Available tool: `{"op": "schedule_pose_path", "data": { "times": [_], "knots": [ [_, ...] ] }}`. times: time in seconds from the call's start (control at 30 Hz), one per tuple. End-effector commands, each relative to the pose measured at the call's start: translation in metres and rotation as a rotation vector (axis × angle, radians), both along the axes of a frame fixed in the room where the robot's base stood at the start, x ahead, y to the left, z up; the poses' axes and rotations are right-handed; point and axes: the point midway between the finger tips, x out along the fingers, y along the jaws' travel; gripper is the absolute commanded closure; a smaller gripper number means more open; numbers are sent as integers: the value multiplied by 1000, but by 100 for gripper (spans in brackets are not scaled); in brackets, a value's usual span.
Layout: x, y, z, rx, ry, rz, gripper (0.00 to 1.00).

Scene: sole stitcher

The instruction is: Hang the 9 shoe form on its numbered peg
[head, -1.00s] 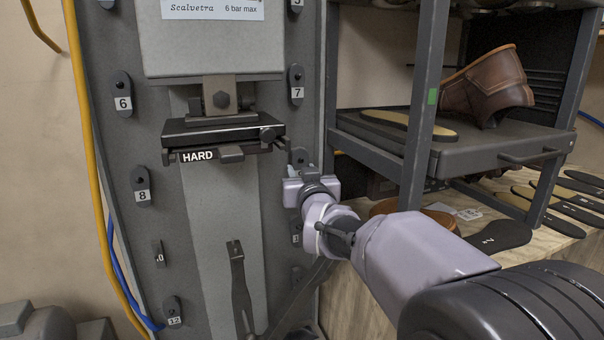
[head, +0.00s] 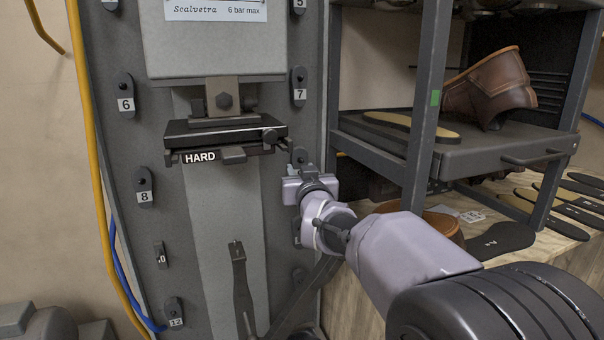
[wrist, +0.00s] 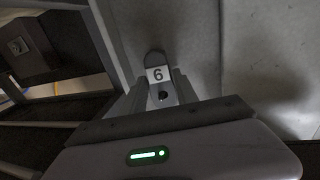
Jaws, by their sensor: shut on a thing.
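My gripper (head: 308,184) is at the right side of the grey machine panel (head: 212,215), below the form marked 7. It is shut on a small dark shoe form (wrist: 155,58), seen between the fingers in the wrist view. Its white tag reads like a 6 there, but the rack shows on the opposite side from the head view, so it is an upside-down 9. In the head view only the form's dark top (head: 299,156) shows above my gripper. The peg is hidden, so I cannot tell whether the form is on it.
Forms marked 6 (head: 125,95), 8 (head: 144,187) and 12 (head: 174,312) hang on the left column, and 7 (head: 299,87) on the right. The HARD clamp (head: 225,140) juts out beside my gripper. A steel rack (head: 425,120) with a brown shoe stands close on the right.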

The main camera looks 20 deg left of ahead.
Motion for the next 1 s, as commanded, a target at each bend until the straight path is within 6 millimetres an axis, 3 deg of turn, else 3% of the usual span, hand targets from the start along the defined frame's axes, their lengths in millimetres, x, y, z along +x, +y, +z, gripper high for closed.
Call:
{"op": "schedule_pose_path", "data": {
  "times": [0.3, 0.33, 0.43, 0.77, 0.87, 1.0],
  "knots": [
    [1, 0, 1, 1, -3, 0, 100],
    [1, 0, 1, 1, -3, 0, 59],
    [1, 0, 1, 1, -2, 0, 40],
    [-2, -1, 0, 0, 1, 0, 40],
    [-15, -7, 1, 0, 0, 0, 40],
    [-52, -25, 1, 0, 0, 0, 40]
  ]
}}
